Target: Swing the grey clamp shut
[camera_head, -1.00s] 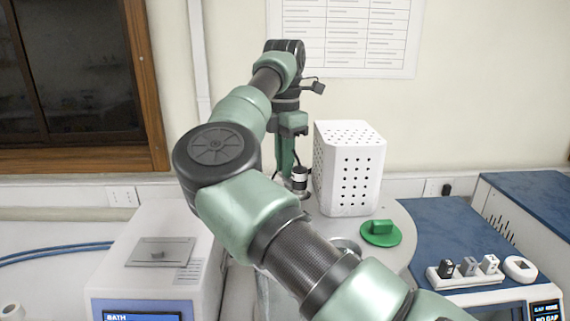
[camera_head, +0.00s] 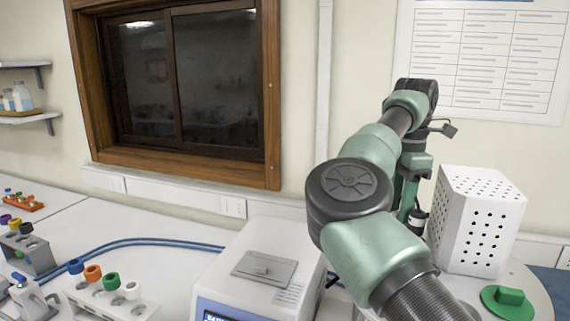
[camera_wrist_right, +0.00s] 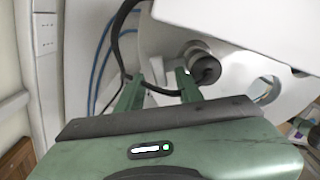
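I cannot make out the grey clamp for certain. A pale grey fixture with a blue top (camera_head: 30,297) stands at the lower left of the head view, cut off by the edge. My right gripper (camera_head: 404,205) points down beside the white perforated box, partly hidden by my own arm. In the right wrist view its two green fingers (camera_wrist_right: 158,88) are apart with no object gripped. A dark cable passes behind them, and a black and silver cylinder (camera_wrist_right: 204,66) is just right of the fingers. It also shows in the head view (camera_head: 417,222). My left gripper is out of view.
The white perforated box (camera_head: 478,220) and a green knob (camera_head: 508,300) are at the right. A bath unit (camera_head: 262,270) stands in the middle. Coloured caps in a white rack (camera_head: 112,300), a grey rack (camera_head: 30,252) and blue hoses (camera_head: 150,241) lie left.

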